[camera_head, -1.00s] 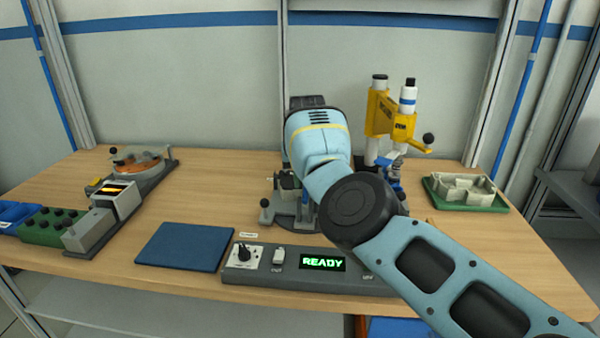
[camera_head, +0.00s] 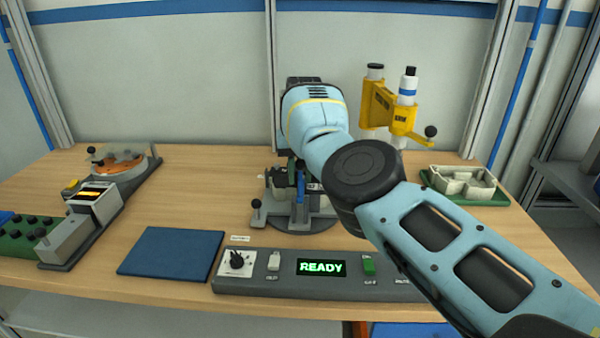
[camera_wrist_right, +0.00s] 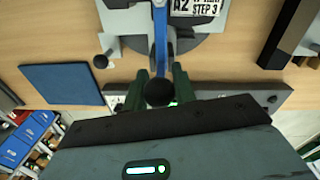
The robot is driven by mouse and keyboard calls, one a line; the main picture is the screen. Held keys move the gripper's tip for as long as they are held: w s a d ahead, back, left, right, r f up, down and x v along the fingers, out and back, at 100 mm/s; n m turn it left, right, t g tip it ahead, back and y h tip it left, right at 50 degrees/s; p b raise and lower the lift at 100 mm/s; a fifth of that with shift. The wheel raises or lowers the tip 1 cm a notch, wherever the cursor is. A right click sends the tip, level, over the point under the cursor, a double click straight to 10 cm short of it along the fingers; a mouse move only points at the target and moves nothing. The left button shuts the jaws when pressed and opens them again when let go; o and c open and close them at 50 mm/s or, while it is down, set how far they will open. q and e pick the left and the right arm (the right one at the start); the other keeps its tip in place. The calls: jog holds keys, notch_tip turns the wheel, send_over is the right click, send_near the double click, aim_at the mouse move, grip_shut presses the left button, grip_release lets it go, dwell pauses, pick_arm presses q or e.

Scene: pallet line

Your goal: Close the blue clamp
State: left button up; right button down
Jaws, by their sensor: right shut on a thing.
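The blue clamp shows in the right wrist view as a blue lever (camera_wrist_right: 161,35) with a black ball knob at its near end. It runs up to a grey fixture with a round base, labelled A2 STEP 3. My right gripper (camera_wrist_right: 160,86) has its green fingers either side of the lever near the knob and is shut on it. In the head view my right arm covers the gripper and much of the clamp. The fixture's grey base (camera_head: 300,224) shows below the arm. My left gripper is in neither current view.
A control panel (camera_head: 235,286) reading READY lies in front of the fixture, with a blue mat (camera_head: 170,251) to its left. A yellow press (camera_head: 378,105) stands behind right, near a green tray (camera_head: 470,198) with a pale part. A disc device (camera_head: 120,165) stands far left.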

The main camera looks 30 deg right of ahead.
jog(key=c, duration=1.2)
grip_release()
jog(key=shift+w+f, duration=0.1)
jog(key=shift+f, duration=0.15)
jog(key=shift+o, duration=0.2)
jog(key=shift+r, duration=0.5)
jog(key=r+b, duration=0.3)
jog(key=r, duration=0.3)
jog(key=shift+d, duration=0.2)
jog(key=shift+r, duration=0.4)
pick_arm(q)
jog(key=f, duration=0.1)
jog(key=s+f, duration=0.1)
jog(key=f, duration=0.1)
jog(key=shift+d+f+g, duration=0.1)
jog(key=shift+f+g, duration=0.2)
jog(key=shift+w+r, duration=0.1)
jog(key=shift+w, duration=0.05)
pick_arm(e)
jog(key=shift+r, duration=0.1)
